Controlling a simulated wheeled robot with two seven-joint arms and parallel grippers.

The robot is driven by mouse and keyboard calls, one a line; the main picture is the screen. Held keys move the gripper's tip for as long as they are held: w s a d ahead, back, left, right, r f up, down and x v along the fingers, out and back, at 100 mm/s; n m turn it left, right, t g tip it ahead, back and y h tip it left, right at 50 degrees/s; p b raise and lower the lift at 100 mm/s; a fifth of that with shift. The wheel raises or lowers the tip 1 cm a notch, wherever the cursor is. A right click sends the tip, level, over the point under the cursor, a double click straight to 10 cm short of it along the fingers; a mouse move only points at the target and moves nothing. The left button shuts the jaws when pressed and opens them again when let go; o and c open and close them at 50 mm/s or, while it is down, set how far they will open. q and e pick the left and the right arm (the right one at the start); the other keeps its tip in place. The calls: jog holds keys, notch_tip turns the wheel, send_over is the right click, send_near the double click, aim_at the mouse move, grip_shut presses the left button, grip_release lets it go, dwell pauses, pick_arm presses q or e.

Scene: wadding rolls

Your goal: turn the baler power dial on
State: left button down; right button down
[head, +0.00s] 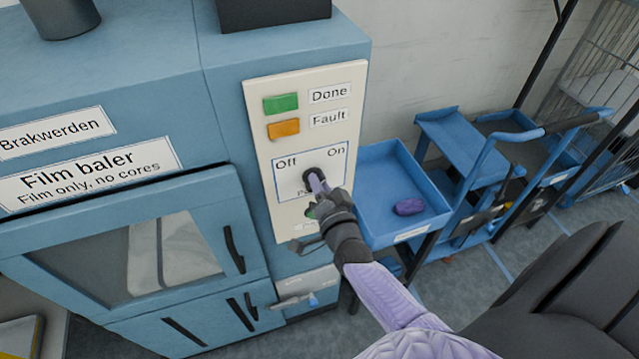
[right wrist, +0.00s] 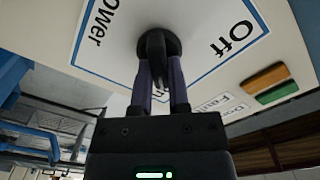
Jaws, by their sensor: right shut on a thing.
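The baler power dial (head: 308,174) is a black knob on the cream control panel (head: 262,190), inside a blue-outlined box with "Off" at its left and "On" at its right. My right gripper (head: 318,185) reaches it from below right and is shut on the knob. In the right wrist view the dial (right wrist: 158,43) has a round black base, and the two fingers of my right gripper (right wrist: 161,80) close around its raised grip. The fingers partly cover the dial, so I cannot tell exactly where it points. My left gripper is not in view.
A green Done lamp (head: 281,103) and an orange Fault lamp (head: 283,128) sit above the dial. The film baler door (head: 80,235) is at the left. A blue tray (head: 375,185) with a purple roll (head: 409,207) and a blue cart (head: 470,165) stand at the right.

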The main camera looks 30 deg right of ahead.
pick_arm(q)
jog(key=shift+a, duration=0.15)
pick_arm(e)
jog(key=c, duration=0.6)
grip_release()
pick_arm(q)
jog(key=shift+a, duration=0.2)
pick_arm(e)
jog(key=shift+s, duration=0.1)
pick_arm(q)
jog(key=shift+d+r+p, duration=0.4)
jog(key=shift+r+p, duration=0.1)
pick_arm(e)
jog(key=v, duration=0.9)
jog(key=shift+s+a, duration=0.15)
jog(key=shift+s, duration=0.2)
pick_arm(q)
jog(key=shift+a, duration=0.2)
pick_arm(e)
jog(key=shift+f, duration=0.1)
